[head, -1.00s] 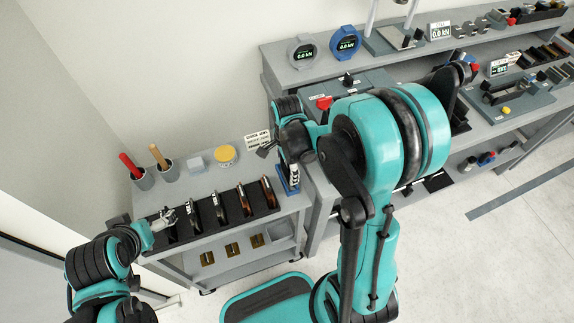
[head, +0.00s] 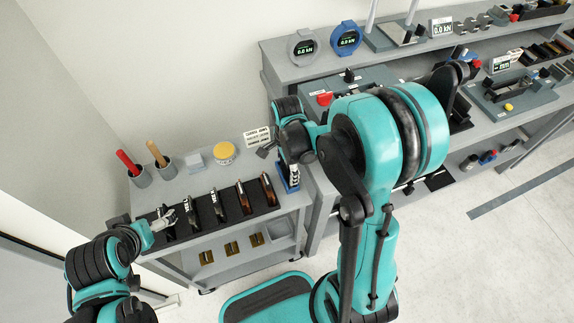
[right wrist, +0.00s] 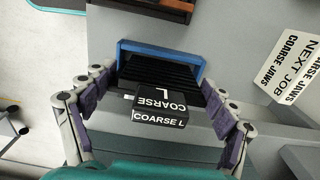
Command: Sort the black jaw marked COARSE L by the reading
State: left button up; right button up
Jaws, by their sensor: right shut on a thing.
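The black jaw marked COARSE L (right wrist: 160,108) has white lettering on its end block and dark ridges behind. In the head view my right gripper (head: 291,150) is above the blue holder (head: 289,187) at the bench's right end, and the jaw is mostly hidden. A grey round gauge (head: 304,47) and a blue one (head: 345,39) show readings. My left gripper (head: 165,218) is at the black rack's left end.
The black rack (head: 230,217) holds several upright dark pieces. A white card about coarse jaws (right wrist: 290,68) stands beside my right gripper.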

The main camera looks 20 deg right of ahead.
jog(key=shift+f+b, duration=0.8)
jog(key=shift+f, duration=0.1)
jog(key=o, duration=1.7)
jog(key=shift+r, duration=0.1)
notch_tip(320, 180, up, 12)
jog(key=shift+f, duration=0.1)
